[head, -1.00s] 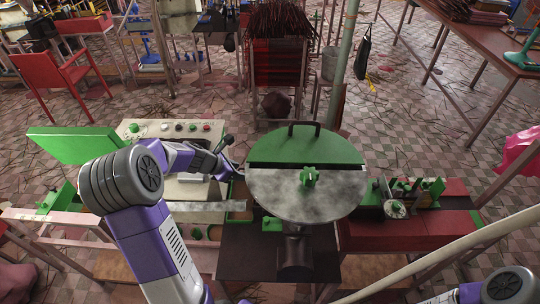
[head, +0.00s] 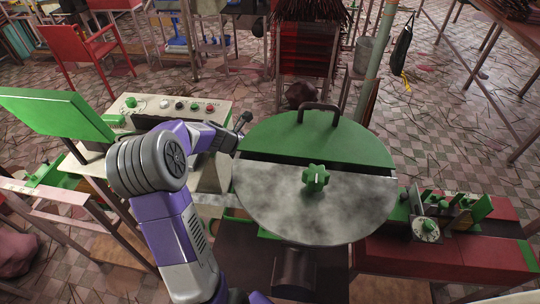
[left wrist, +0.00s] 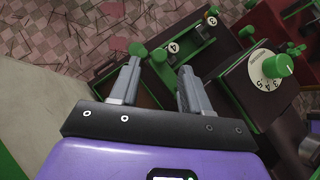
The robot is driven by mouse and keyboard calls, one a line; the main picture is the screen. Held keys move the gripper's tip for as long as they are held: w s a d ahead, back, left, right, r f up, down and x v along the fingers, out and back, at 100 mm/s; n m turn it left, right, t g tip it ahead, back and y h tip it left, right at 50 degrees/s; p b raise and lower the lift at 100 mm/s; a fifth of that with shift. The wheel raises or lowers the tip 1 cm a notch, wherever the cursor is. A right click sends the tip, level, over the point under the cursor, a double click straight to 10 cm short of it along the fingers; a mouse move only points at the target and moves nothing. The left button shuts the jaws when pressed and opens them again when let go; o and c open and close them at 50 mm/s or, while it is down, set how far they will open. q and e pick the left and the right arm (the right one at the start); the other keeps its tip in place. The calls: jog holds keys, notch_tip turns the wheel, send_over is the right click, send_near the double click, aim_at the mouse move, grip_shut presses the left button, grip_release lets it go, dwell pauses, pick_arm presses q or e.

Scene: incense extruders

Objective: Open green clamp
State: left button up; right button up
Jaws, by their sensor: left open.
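My left gripper (left wrist: 158,80) is open in the left wrist view, its two grey fingers apart with nothing between their tips. Beyond them is a green frame (left wrist: 152,84) with a label marked 4. I cannot tell which green part is the clamp. In the head view a green star-shaped knob (head: 316,178) sits on the round grey-and-green lid (head: 350,205).
A dial with a green knob (left wrist: 285,65) stands to the right of the fingers in the left wrist view. In the head view a pale control panel (head: 185,103) and a raised green cover (head: 55,118) are at left. A red machine bed (head: 460,255) is at right.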

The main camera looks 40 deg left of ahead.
pick_arm(q)
jog(key=b+x, duration=0.1)
jog(key=x, duration=0.5)
jog(key=shift+w+d+f, duration=0.1)
jog(key=shift+w, duration=0.1)
grip_shut()
